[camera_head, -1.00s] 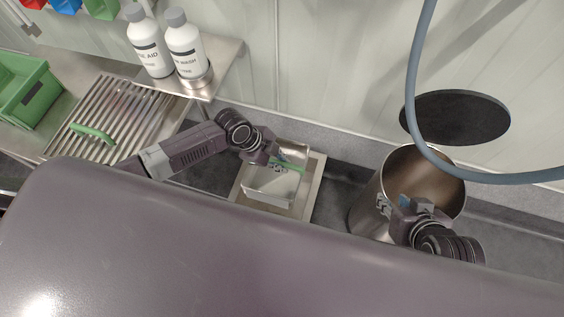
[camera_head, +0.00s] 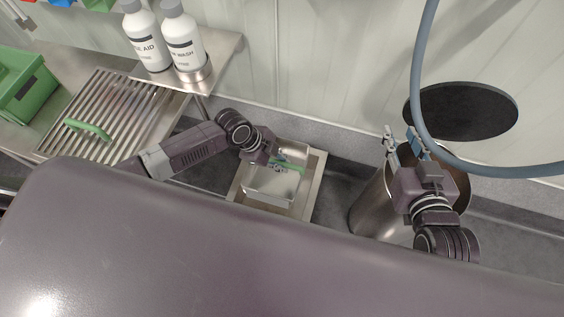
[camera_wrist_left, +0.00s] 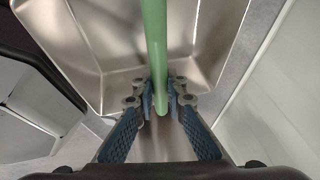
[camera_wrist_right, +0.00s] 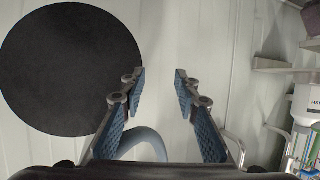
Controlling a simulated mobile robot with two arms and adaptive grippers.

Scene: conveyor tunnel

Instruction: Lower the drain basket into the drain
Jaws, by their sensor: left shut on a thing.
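The drain basket (camera_head: 284,187) is a square steel box with a green bar handle (camera_head: 291,166). My left gripper (camera_head: 277,161) is shut on the green handle, which runs between its fingers in the left wrist view (camera_wrist_left: 157,98). The basket's steel walls (camera_wrist_left: 205,35) show there below the handle. In the head view the basket is over the square steel drain frame (camera_head: 313,182); how deep it sits in it I cannot tell. My right gripper (camera_head: 402,141) is open and empty above the tall steel bin, its fingers apart in the right wrist view (camera_wrist_right: 155,82).
The steel bin (camera_head: 372,206) stands at the right, with a black round disc (camera_head: 464,110) behind it. A blue-grey hose (camera_head: 415,80) hangs there. A slatted grate (camera_head: 105,115) with a green handle, a green crate (camera_head: 27,88) and two white bottles (camera_head: 183,42) are at the left.

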